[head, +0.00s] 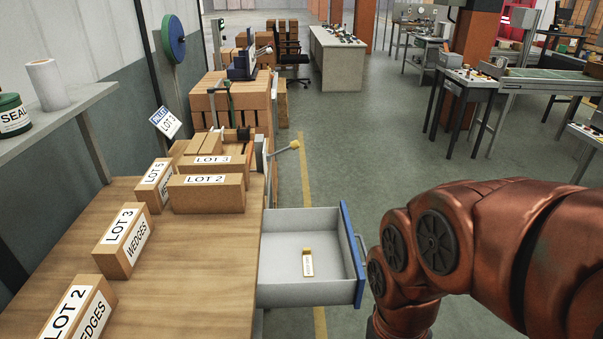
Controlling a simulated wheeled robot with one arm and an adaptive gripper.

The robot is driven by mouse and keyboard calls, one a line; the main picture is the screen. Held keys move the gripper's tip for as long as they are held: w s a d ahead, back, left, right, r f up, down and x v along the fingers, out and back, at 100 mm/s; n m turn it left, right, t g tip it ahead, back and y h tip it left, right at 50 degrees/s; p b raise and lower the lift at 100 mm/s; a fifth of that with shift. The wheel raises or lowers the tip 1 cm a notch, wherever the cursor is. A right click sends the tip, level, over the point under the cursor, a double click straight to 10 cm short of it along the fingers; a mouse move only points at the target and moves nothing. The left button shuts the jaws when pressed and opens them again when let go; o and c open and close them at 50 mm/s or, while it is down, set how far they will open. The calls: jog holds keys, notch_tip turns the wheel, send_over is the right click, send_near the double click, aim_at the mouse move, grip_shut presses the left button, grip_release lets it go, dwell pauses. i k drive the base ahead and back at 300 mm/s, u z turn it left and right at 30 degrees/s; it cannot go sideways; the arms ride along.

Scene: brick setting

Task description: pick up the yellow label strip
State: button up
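The yellow label strip (307,252) lies inside an open grey drawer (285,222) with a blue front. It is small and narrow, with a yellow end and a white lettered part towards me. It lies on the drawer floor, right of its middle, apart from the walls. My copper-coloured arm is at the right, beyond the drawer's blue front. My gripper is out of view, so its fingers and anything in them are hidden.
The drawer sticks out from the wooden workbench (190,290). Lettered boxes, such as the LOT 2 box (205,198), stand on the bench. A shelf (60,118) juts out at left. A lever with a yellow knob (294,145) stands behind the drawer. Open floor lies beyond.

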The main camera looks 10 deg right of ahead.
aim_at(307, 260)
jog(key=k, duration=0.5)
jog(key=z, duration=1.85)
jog(key=i, duration=1.5)
jog(key=u, duration=2.55)
